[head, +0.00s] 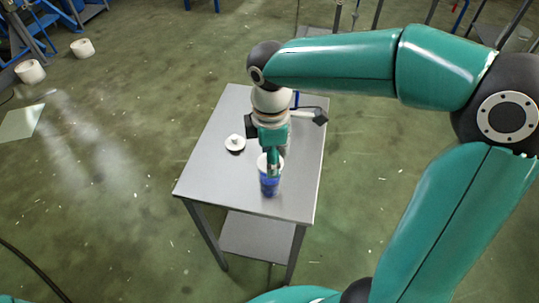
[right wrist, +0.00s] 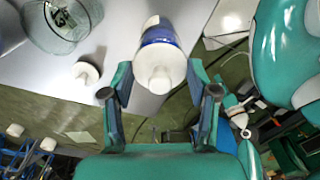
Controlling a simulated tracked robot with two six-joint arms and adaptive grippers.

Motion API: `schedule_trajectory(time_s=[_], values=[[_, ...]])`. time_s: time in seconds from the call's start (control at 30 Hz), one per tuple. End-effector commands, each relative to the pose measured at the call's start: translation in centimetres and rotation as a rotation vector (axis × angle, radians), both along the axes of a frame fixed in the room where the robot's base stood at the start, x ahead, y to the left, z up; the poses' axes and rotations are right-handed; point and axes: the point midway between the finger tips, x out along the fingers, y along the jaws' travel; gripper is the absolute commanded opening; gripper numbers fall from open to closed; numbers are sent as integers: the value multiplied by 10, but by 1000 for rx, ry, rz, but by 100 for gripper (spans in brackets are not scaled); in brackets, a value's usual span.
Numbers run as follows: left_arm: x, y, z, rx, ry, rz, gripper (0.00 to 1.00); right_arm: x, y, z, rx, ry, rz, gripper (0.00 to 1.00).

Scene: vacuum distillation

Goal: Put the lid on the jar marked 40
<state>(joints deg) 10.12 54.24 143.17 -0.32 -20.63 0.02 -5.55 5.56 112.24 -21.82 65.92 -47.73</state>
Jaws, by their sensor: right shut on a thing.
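A blue jar (head: 269,187) with a pale patch stands near the front edge of the metal table; it also shows in the right wrist view (right wrist: 157,32). A white lid (right wrist: 160,62) with a round knob is at the jar's mouth, between the fingers of my right gripper (right wrist: 161,80). The gripper (head: 273,168) is shut on this lid from both sides. I cannot tell whether the lid is fully seated. A clear glass jar (right wrist: 62,35) with dark marks stands farther back, hidden in the head view. I cannot read a 40. My left gripper is out of view.
A second white lid with a knob (head: 235,143) lies on the table left of the blue jar. The grey table (head: 225,175) is clear at its front left. Its lower shelf (head: 255,235) is empty. White rolls (head: 31,71) lie on the floor far left.

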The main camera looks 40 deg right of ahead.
Motion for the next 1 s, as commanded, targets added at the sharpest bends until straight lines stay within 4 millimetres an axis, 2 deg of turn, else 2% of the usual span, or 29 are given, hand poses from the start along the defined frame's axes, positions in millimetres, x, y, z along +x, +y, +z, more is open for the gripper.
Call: schedule_trajectory(time_s=[1.0], values=[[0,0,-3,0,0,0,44,0,0,-6,0,0,1,35]])
